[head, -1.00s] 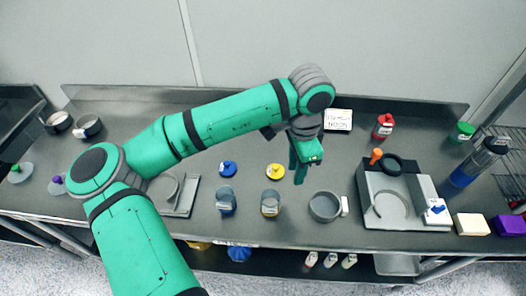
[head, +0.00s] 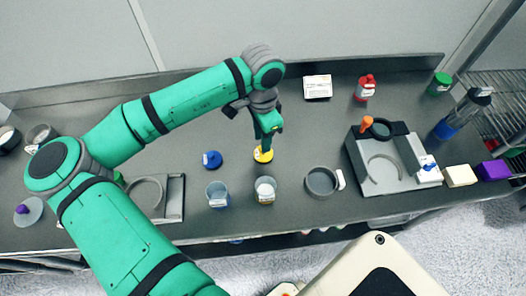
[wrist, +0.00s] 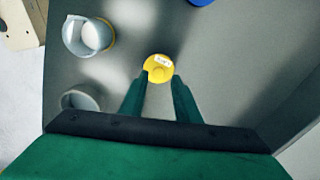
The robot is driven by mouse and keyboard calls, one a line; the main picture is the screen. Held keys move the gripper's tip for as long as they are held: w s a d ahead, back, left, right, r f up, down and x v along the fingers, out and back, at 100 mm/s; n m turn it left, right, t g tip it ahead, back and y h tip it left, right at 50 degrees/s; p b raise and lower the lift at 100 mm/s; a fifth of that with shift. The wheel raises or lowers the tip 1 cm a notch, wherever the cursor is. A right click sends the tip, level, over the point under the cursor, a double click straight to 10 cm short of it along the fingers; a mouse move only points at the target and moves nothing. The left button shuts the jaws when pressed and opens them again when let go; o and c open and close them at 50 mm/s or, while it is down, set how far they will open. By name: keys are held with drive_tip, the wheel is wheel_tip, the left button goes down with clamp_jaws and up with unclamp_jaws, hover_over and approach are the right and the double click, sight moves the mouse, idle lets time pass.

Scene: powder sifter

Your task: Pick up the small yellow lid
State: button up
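The small yellow lid (head: 263,156) is a round disc with a white label, lying on the dark grey worktop. It also shows in the wrist view (wrist: 158,69), just ahead of and between the fingertips. My gripper (head: 267,138) is directly above the lid in the head view, pointing down and hiding part of its far side. In the wrist view, my gripper (wrist: 159,78) has its two green fingers apart, with nothing held between them. I cannot tell whether the fingertips touch the lid.
A blue lid (head: 212,159) lies to the left. Two jars (head: 265,191) (head: 218,195) and a grey round pan (head: 321,181) stand nearer the front edge. A sifter device (head: 390,165) stands at right. A small white box (head: 317,87) and red bottle (head: 365,88) stand behind.

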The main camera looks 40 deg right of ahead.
sight(261, 157)
wheel_tip(261, 157, down, 5)
drive_tip(key=shift+s+r, duration=0.1)
drive_tip(key=shift+s, duration=0.05)
drive_tip(key=shift+c, duration=0.2)
clamp_jaws()
drive_tip(key=shift+r, duration=0.1)
